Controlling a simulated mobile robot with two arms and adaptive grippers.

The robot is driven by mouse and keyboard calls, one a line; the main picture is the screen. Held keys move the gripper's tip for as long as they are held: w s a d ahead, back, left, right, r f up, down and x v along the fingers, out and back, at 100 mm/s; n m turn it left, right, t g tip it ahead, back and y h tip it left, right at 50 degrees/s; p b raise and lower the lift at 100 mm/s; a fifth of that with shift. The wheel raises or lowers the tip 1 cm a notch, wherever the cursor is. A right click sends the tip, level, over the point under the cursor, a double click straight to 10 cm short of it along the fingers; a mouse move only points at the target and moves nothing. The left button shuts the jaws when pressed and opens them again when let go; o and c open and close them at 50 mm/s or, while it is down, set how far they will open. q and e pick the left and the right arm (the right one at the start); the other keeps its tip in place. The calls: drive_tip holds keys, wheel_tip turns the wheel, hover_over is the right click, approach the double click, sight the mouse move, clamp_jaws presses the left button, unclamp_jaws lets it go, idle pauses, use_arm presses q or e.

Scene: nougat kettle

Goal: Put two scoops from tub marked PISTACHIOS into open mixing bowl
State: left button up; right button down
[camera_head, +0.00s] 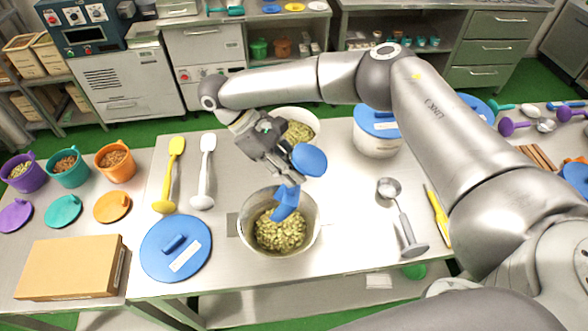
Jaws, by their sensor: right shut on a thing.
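My right gripper (287,179) is shut on a blue scoop (286,201), tilted with its blue round handle end up. The scoop's head is down in an open pale container (313,228) at the front, at or just above its green nuts (279,236); I cannot tell whether it holds any. A second open round container (316,119) with greenish contents stands behind, partly hidden by my right arm. A blue lid (160,262) with a white label lies left of the front container. I cannot read PISTACHIOS on any label. My left gripper is not in view.
A tub with a blue lid (379,145) stands right of the rear container. A metal scoop (404,222) and yellow tool (438,215) lie to the right. Yellow (171,173) and white (205,170) scoops lie left. A cardboard box (67,268) sits front left.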

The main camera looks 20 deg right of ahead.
sight(296, 149)
idle(0.3)
wheel_tip(296, 149, up, 2)
drive_tip(key=t+y, duration=0.1)
drive_tip(key=y, duration=0.1)
drive_tip(key=t+y, duration=0.2)
drive_tip(key=y, duration=0.1)
drive_tip(key=shift+d+n, duration=0.15)
drive_tip(key=shift+n, duration=0.15)
wheel_tip(296, 149, up, 2)
drive_tip(key=t+y, duration=0.2)
drive_tip(key=y, duration=0.2)
drive_tip(key=shift+t, duration=0.4)
drive_tip(key=shift+r+n+t+y+b, duration=0.3)
drive_tip(key=shift+t+y, duration=0.2)
drive_tip(key=shift+y, duration=0.4)
drive_tip(key=shift+r+y, duration=0.25)
drive_tip(key=shift+y, duration=0.05)
